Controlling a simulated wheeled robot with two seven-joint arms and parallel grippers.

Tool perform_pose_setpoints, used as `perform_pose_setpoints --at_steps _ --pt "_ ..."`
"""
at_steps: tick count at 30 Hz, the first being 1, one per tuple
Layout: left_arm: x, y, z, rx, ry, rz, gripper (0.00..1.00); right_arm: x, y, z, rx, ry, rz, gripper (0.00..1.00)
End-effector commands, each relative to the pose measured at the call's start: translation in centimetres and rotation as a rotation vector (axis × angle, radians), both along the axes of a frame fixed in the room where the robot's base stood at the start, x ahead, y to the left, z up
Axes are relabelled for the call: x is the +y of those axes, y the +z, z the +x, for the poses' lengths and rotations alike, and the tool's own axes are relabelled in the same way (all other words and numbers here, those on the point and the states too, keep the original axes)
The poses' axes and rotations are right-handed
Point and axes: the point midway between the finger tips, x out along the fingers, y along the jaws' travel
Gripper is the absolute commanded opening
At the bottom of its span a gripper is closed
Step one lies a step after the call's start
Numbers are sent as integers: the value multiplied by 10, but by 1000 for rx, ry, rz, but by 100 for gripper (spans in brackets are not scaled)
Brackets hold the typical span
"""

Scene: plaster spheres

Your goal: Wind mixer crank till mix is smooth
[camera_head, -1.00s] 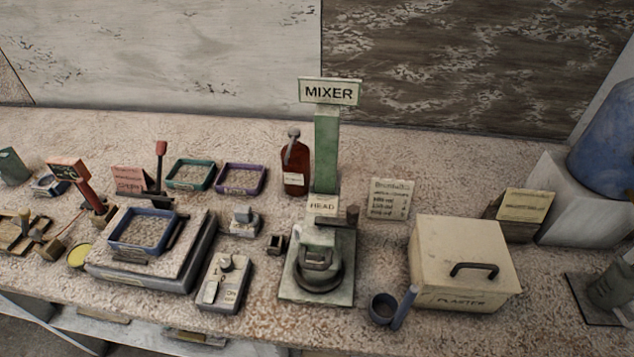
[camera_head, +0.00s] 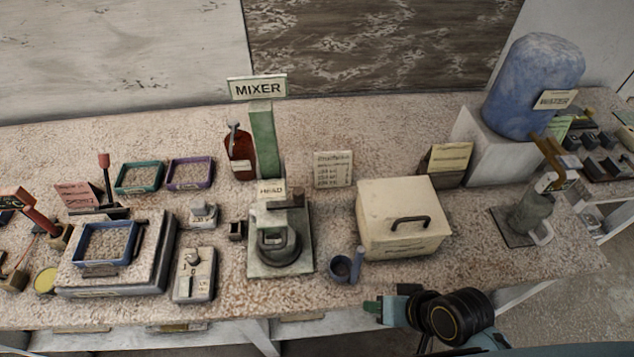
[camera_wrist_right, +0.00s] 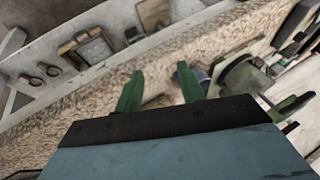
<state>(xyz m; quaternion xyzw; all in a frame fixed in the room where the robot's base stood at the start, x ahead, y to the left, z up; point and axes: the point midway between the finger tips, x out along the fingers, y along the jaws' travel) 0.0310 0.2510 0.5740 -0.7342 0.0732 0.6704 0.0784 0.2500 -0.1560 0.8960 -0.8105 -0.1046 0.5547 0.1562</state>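The mixer has a green column (camera_head: 264,138) with a MIXER sign (camera_head: 257,88) on top and a head labelled HEAD. Its round dark bowl (camera_head: 278,246) sits on a grey base plate. A small dark crank-like knob (camera_head: 298,194) stands at the head's right side. The mix inside the bowl cannot be made out. My right gripper (camera_head: 372,306) is at the table's front edge, below the plaster box and right of the mixer. Its green fingers (camera_wrist_right: 160,90) are apart and empty in the right wrist view. My left gripper is not in view.
A cream plaster box (camera_head: 405,217) with a handle and a small blue cup (camera_head: 341,268) stand right of the mixer. A blue water tank (camera_head: 536,86) is at back right. A switch box (camera_head: 194,275) and a blue tray (camera_head: 107,243) stand left. Bare tabletop lies in front.

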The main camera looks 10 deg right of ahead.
Motion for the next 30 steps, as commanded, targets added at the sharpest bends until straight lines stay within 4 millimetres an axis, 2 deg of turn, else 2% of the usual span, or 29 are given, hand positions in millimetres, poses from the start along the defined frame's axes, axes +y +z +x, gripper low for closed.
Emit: perform_pose_setpoints --at_steps 5,9,12,16,21,25,30 --pt "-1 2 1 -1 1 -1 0 40 28 14 33 -174 361 39" --pt "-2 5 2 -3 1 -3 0 67 66 26 145 -366 731 39" --pt "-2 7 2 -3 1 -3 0 79 98 36 290 -534 1023 39" --pt "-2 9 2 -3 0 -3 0 79 133 50 534 -759 1362 39" --pt "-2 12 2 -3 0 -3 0 66 157 68 839 -1007 1665 39" --pt "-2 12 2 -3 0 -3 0 58 163 76 986 -1122 1785 39" --pt "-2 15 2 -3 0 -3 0 59 166 84 1053 -1172 1834 39"
